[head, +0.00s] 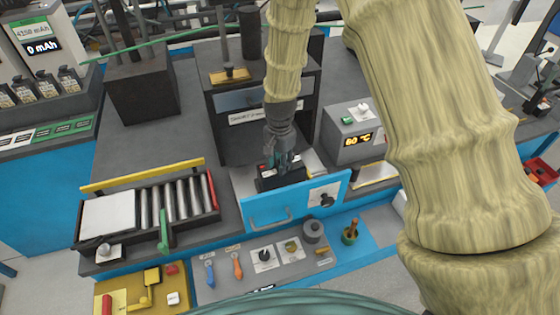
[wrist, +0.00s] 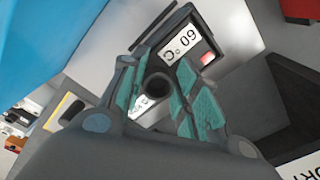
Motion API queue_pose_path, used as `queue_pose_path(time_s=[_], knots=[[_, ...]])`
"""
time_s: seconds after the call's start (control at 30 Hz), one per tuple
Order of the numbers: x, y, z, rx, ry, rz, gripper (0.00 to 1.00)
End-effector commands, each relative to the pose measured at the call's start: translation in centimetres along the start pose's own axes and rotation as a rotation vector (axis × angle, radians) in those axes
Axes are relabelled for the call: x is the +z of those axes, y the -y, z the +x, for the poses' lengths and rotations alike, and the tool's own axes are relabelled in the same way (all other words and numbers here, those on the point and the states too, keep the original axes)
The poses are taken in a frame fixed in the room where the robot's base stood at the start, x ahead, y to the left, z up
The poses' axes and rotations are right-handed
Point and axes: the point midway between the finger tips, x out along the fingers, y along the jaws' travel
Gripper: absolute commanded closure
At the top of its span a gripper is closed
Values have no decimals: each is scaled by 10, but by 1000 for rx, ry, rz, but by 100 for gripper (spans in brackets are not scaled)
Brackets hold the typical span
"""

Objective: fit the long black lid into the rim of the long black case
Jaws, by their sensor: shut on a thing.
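My gripper (head: 281,158) points down over the pale drawer or tray at the middle of the bench. In the wrist view its teal-padded fingers (wrist: 157,92) are closed around a dark round knob (wrist: 158,86), which appears to belong to the long black lid. Directly below is a long black body (head: 282,181) with a white label and a red patch; it also shows in the wrist view (wrist: 208,35), with the label reading "60 °C". I cannot tell where the lid ends and the case begins, nor whether the lid is seated in the rim. The fingers hide the middle.
A blue-fronted drawer (head: 296,206) stands around the case. A roller tray (head: 150,206) lies left. Several tools lie on the front ledge.

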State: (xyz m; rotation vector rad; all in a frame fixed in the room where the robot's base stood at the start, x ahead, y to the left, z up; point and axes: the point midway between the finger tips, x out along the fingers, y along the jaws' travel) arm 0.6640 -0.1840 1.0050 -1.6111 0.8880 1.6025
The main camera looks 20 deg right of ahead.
Motion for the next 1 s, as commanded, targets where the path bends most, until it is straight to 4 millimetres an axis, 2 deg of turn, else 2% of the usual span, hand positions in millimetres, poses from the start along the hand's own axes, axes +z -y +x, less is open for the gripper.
queue_pose_path(time_s=[0.07, 0.1, 0.2, 0.67, 0.87, 1.0], knots=[[1, -2, 3, 5, 3, 0, 100], [2, -2, 4, 5, 3, 1, 66], [2, -2, 4, 5, 3, 1, 48], [0, -1, 0, 2, 1, 1, 48], [0, -1, -12, 1, 0, 1, 48], [0, 0, -27, 0, 0, 1, 48]])
